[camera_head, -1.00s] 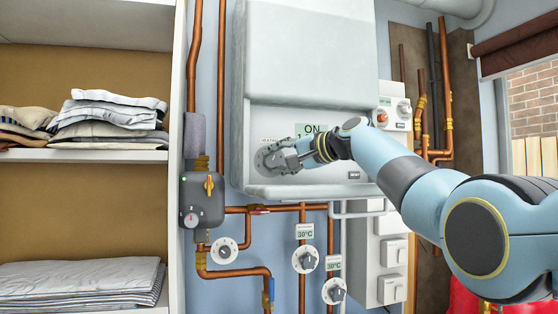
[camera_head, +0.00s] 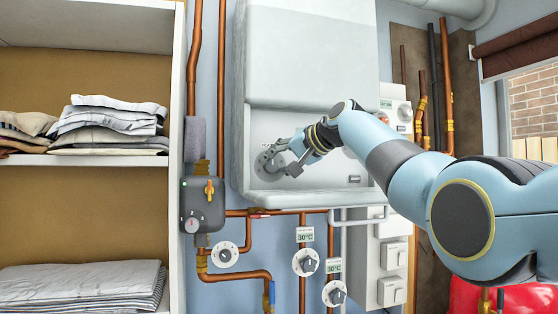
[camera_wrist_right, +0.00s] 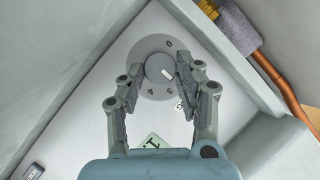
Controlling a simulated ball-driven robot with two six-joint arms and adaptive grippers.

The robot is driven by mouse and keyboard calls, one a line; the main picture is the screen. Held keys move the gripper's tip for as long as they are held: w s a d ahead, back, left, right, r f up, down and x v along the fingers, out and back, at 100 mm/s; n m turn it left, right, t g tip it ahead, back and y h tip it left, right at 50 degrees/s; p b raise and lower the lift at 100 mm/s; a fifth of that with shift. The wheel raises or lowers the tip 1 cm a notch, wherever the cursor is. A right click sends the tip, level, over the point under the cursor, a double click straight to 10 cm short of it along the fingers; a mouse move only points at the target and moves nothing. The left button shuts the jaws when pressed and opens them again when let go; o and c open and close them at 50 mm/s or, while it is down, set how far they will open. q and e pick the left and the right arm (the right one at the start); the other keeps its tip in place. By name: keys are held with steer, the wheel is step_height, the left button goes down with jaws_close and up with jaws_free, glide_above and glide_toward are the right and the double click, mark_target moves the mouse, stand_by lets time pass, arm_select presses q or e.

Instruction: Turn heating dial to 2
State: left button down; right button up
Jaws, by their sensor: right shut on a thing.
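The heating dial (camera_head: 265,170) is a round grey disc with a knob on the white ironer panel (camera_head: 325,178). In the right wrist view the dial knob (camera_wrist_right: 158,68) has a white pointer mark toward the lower right. A 0 shows at the disc's upper right; other digits below are small and partly covered by my fingers. My right gripper (camera_head: 279,157) is at the dial, and in the wrist view its fingers (camera_wrist_right: 160,72) stand on either side of the knob, shut on it. My left gripper is out of view.
Lower dials (camera_head: 305,262) and copper pipes (camera_head: 258,271) are below the ironer. A grey valve box (camera_head: 203,205) and shelves with folded linen (camera_head: 110,125) are at the left. A switch panel (camera_head: 393,255) is at the right. My right arm crosses the panel.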

steer(key=shift+a+r+n+h, duration=0.1)
steer(key=shift+a+n+h, duration=0.05)
steer(key=shift+n+h, duration=0.5)
steer(key=shift+a+r+n+h, duration=0.1)
steer(key=shift+n+h, duration=0.55)
steer(key=o, duration=1.1)
steer(key=shift+f, duration=0.1)
steer(key=shift+o, duration=0.2)
steer(key=shift+s, duration=0.1)
steer(key=v, duration=1.2)
